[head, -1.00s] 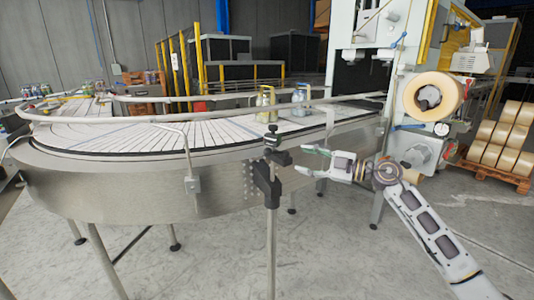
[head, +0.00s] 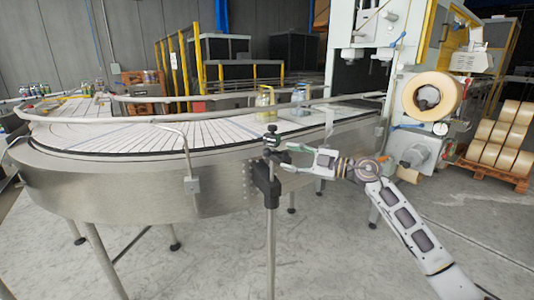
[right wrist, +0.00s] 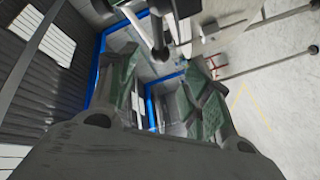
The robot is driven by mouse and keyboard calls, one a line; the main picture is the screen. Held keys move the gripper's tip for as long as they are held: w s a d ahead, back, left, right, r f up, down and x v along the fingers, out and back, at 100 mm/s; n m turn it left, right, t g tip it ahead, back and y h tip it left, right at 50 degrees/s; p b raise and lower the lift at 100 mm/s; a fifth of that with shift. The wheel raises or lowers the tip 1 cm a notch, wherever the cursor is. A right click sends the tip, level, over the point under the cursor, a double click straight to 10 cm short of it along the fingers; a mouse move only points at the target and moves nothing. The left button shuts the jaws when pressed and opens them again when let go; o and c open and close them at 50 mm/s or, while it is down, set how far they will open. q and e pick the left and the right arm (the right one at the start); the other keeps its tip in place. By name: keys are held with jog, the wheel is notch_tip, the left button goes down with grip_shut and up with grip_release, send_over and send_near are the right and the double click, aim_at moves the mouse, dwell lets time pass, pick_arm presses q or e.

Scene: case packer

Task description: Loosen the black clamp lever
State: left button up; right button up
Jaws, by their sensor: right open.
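The black clamp lever (head: 271,139) shows as a small dark piece at the top of the black clamp (head: 266,182), on a grey post beside the conveyor; its exact shape is too small to tell. My right gripper (head: 286,156) comes in from the right, open, its fingertips just right of the clamp at about the lever's height. I cannot tell whether they touch it. In the right wrist view the two green-padded fingers (right wrist: 162,78) are spread apart, with a dark rod-like part beyond them near the top. My left gripper is not in view.
The curved steel conveyor (head: 120,180) with its guide rail stands right behind the clamp. Glass jars (head: 265,103) stand on its belt. A machine with a large tape roll (head: 432,96) is at the right. Concrete floor (head: 340,255) is free in front.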

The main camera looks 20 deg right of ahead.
aim_at(271, 154)
jog(key=shift+x, duration=4.65)
grip_shut()
